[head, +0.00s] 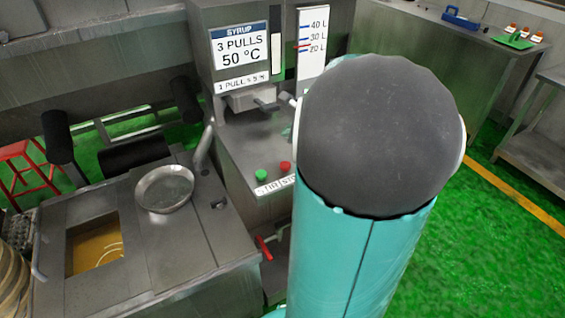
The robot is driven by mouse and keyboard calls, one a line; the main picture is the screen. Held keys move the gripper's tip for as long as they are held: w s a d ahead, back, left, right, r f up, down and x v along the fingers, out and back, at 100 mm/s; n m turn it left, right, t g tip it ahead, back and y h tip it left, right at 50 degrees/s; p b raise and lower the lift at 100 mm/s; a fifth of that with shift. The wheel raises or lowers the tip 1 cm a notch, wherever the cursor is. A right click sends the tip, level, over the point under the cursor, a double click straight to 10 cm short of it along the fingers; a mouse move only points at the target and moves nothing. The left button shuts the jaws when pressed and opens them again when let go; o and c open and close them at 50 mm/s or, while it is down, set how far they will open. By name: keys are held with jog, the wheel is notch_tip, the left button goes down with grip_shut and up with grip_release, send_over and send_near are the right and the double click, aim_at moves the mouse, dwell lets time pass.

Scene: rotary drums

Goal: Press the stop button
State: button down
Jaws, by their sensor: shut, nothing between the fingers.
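The red stop button (285,167) is a small round knob on the sloped front panel (236,150) of a grey machine. A green button (261,175) is just left of it. A white label strip (270,187) below them reads "STIR" and then "STO", its right end cut off by my teal arm. My arm, with a large dark grey joint, fills the middle right and passes close to the right of the red button in the picture. My gripper cannot be made out; the arm may hide it.
A metal bowl (165,188) rests on the left bench beside an opening with amber liquid (96,246). A red-handled lever (264,248) is below the panel. A syrup sign (239,46) and level gauge (312,40) stand above. Green floor is open at right.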

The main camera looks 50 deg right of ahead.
jog(key=shift+f, duration=0.1)
send_near(283, 162)
jog(key=shift+w+d+f, duration=0.1)
jog(key=shift+w+f, duration=0.35)
jog(key=shift+w, duration=0.35)
jog(key=shift+w+d+f, duration=0.1)
jog(key=shift+w+f, duration=0.35)
jog(key=shift+w, duration=0.4)
jog(key=shift+w+d+f, duration=0.1)
jog(key=shift+w+f, duration=0.35)
jog(key=shift+w, duration=0.35)
jog(key=shift+f, duration=1)
dwell(1.0)
jog(key=shift+r, duration=1)
jog(key=shift+r, duration=0.1)
